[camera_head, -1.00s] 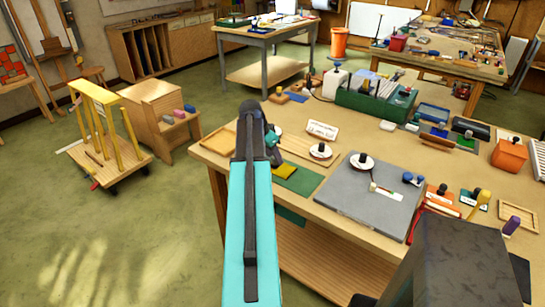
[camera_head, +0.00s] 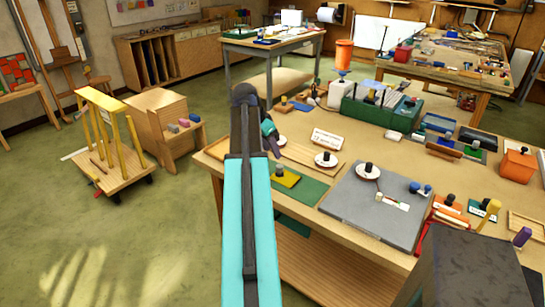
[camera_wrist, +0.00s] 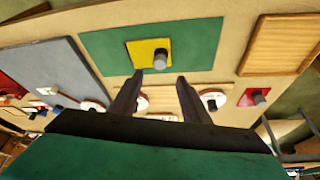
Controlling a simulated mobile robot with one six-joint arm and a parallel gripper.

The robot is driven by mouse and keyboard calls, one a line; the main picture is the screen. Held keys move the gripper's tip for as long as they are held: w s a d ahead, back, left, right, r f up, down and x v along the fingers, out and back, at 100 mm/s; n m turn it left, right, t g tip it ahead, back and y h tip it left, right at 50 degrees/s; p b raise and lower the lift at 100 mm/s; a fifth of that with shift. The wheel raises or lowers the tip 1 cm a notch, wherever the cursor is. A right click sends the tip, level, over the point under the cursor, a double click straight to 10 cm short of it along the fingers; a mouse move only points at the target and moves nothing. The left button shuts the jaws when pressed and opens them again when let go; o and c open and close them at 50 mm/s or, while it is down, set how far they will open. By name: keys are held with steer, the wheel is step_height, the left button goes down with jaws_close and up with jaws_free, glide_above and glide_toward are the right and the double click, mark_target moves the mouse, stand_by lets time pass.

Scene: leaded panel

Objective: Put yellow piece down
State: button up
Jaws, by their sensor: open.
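The yellow piece (camera_head: 287,178) is a flat yellow plate with a dark grey knob. It lies on the dark green mat (camera_head: 310,189) near the left front of the workbench. It also shows in the wrist view (camera_wrist: 143,52), flat on the green mat (camera_wrist: 198,36), with its knob standing up. My gripper (camera_wrist: 160,80) is open, its two dark fingers apart, with the knob just beyond and between their tips. In the head view my gripper (camera_head: 268,140) is partly hidden behind my arm, beside the yellow piece.
A grey slab (camera_head: 365,210) lies to the right of the green mat. White discs with dark knobs (camera_head: 326,160) stand behind it, near a wooden tray (camera_head: 300,154). A red piece with a knob (camera_wrist: 253,97) shows in the wrist view.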

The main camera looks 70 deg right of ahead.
steer(key=shift+v, duration=1.45)
